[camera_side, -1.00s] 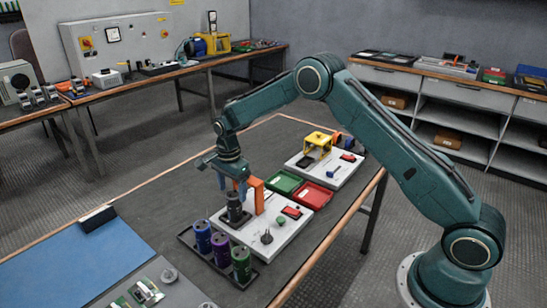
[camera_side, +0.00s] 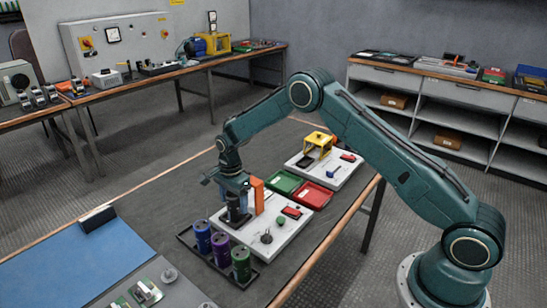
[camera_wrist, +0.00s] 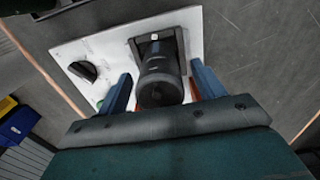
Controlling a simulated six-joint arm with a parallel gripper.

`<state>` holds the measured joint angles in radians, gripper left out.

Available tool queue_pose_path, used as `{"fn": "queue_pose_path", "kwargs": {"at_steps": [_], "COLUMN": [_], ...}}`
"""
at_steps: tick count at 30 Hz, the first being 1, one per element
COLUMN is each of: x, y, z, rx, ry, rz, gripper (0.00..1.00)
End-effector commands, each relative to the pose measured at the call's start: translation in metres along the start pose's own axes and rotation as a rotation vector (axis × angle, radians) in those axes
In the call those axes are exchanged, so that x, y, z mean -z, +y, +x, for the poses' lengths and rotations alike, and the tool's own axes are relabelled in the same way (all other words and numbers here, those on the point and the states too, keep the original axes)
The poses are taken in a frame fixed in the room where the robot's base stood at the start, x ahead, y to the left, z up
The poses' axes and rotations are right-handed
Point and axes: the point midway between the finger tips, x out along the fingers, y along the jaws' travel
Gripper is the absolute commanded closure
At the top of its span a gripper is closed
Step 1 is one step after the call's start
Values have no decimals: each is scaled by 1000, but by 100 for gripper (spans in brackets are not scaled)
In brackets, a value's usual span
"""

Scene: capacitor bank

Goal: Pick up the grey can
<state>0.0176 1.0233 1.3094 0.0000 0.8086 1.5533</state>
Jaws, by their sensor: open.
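The grey can (camera_side: 235,212) is dark and stands upright on the white board (camera_side: 279,240). In the wrist view the can (camera_wrist: 160,88) shows from above, in front of a dark bracket-like fitting (camera_wrist: 158,44). My gripper (camera_side: 236,196) is low over the can. In the wrist view my gripper (camera_wrist: 162,69) is open, with one blue finger on each side of the can. Gaps show between the fingers and the can. The can's lower part is hidden in the wrist view.
Blue, purple and green cans (camera_side: 220,249) stand in a dark tray in front of the board. Green and red trays (camera_side: 314,196) lie to the right.

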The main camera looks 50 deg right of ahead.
Motion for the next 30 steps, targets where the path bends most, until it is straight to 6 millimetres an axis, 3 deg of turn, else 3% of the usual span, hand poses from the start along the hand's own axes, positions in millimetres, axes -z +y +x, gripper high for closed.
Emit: {"fn": "queue_pose_path", "kwargs": {"at_steps": [2, 10, 23, 30], "x": [0, 0, 0, 0], "y": [0, 0, -1, -1], "z": [0, 0, -7, -33], "rx": [0, 0, 2, 3], "ry": [0, 0, 0, 0], "rz": [0, 0, 0, 0], "gripper": [36, 88, 88, 88]}}
